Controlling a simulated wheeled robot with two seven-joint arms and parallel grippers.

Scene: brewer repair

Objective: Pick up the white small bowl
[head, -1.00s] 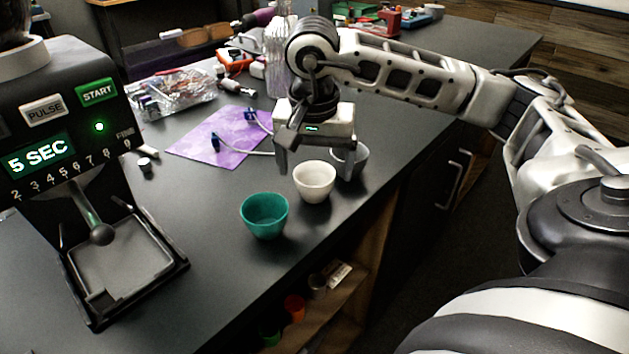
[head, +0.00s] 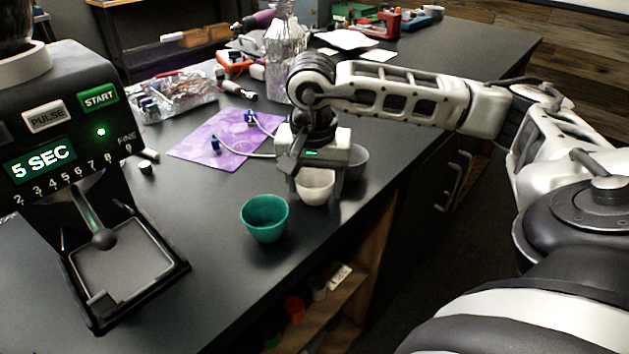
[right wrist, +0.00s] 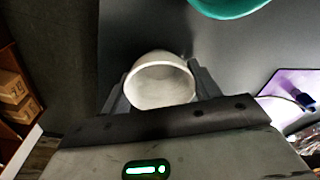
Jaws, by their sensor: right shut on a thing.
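The white small bowl (head: 314,188) stands upright on the dark counter, partly hidden by my right gripper in the head view. My right gripper (head: 315,190) points down over it, with a finger on each side. In the right wrist view the bowl (right wrist: 160,82) sits between the two fingers (right wrist: 160,90), which are shut on it. A teal bowl (head: 265,218) stands in front and to the left of it in the head view. A grey bowl (head: 355,163) is just behind and to the right, partly hidden by the gripper. My left gripper is not in view.
A black grinder (head: 80,150) with a "5 SEC" display stands at the left. A purple mat (head: 225,138) with blue-ended cables lies behind the bowls. The counter's front edge is close to the bowls, with open shelves below. The counter between grinder and bowls is clear.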

